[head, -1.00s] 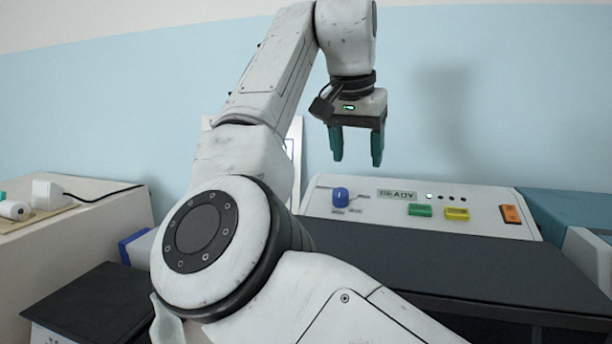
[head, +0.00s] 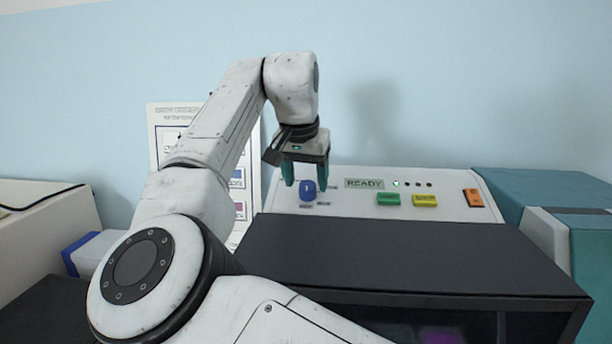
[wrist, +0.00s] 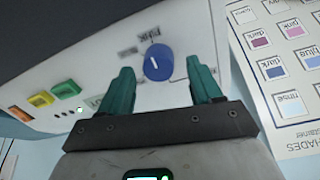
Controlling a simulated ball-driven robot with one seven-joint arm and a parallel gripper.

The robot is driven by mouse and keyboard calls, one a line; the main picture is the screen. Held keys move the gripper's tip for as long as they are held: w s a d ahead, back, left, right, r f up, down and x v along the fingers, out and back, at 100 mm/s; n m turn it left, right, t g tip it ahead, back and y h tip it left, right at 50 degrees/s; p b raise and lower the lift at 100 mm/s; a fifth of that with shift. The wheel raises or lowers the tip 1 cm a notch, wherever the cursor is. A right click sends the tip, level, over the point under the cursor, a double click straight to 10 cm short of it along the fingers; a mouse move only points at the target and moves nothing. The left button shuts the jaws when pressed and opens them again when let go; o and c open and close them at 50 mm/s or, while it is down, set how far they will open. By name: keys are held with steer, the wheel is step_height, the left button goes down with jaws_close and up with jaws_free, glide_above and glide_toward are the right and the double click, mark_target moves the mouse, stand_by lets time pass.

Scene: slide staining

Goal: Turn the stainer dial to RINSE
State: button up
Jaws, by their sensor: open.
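The stainer dial is a round blue knob (head: 308,189) with a white pointer line, at the left of the stainer's white sloped panel (head: 440,205). In the wrist view the blue dial (wrist: 158,62) shows beyond and between my fingertips, with small labels around it that I cannot read for certain. My gripper (head: 305,184) has green fingers and is open, with nothing between them in its grasp. In the wrist view my gripper (wrist: 162,78) points at the dial, its fingers on either side, seemingly short of touching it.
The panel also bears a READY display (head: 365,184), a green button (head: 388,199), a yellow button (head: 425,200) and an orange switch (head: 473,198). A dark stainer top (head: 400,258) lies in front. A poster with colour swatches (wrist: 283,75) hangs beside it. A teal machine (head: 545,195) stands right.

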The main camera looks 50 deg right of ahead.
steer(key=shift+d+f, duration=0.2)
steer(key=shift+f, duration=0.3)
steer(key=c, duration=1)
